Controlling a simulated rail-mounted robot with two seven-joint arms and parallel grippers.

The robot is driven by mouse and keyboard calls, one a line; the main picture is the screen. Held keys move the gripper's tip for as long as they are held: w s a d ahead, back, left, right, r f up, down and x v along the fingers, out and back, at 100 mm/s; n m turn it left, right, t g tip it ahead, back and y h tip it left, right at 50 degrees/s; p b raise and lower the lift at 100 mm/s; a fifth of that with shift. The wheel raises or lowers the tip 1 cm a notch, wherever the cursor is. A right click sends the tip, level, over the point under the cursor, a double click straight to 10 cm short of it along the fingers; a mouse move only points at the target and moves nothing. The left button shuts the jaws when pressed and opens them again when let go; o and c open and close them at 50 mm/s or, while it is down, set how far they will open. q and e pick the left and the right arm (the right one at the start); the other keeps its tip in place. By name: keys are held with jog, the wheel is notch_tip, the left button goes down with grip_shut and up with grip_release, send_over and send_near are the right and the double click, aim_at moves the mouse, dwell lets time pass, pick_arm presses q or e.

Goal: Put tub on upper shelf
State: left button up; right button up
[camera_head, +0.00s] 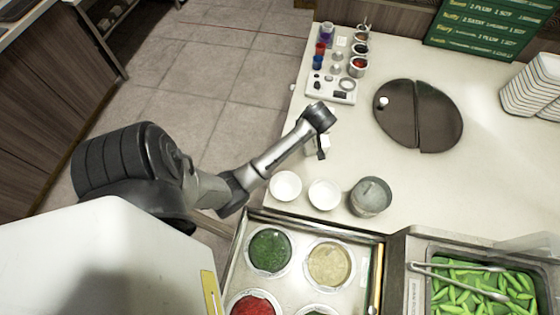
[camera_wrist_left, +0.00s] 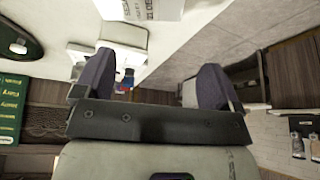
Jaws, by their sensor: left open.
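Several round tubs sit in the steel well: one with green contents (camera_head: 269,250), one with beige contents (camera_head: 329,262) and one with red contents (camera_head: 255,308). A grey metal tub (camera_head: 370,197) stands on the counter behind the well. I cannot tell which tub is meant, and no upper shelf is clearly seen. My left gripper (camera_head: 319,147) is over the counter's left edge, up and left of the grey tub and apart from it. In the left wrist view the left gripper (camera_wrist_left: 155,88) is open, with nothing between its fingers. My right gripper is not in view.
Two white bowls (camera_head: 286,186) stand left of the grey tub. A tray of small bottles and cups (camera_head: 331,88) is at the back left. A dark round split board (camera_head: 418,116) lies behind. Tongs (camera_head: 458,267) rest over green pods at right. White counter between is clear.

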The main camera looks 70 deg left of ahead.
pick_arm(q)
jog(key=s+d+f+m+t+h, duration=0.1)
jog(key=s+d+m, duration=0.8)
jog(key=d, duration=0.6)
jog(key=shift+s+d+f+m+t+h, duration=0.15)
jog(key=shift+s+f+m+t+h, duration=0.25)
jog(key=shift+s, duration=0.2)
jog(key=shift+o, duration=0.4)
jog(key=s+d+r+m+h, duration=0.3)
jog(key=s+d+m, duration=0.3)
jog(key=s+d, duration=0.3)
jog(key=shift+d+t, duration=0.3)
jog(key=shift+d, duration=0.7)
jog(key=shift+s+d+r+m, duration=0.1)
jog(key=shift+s+d+m, duration=0.05)
jog(key=shift+s+m, duration=0.15)
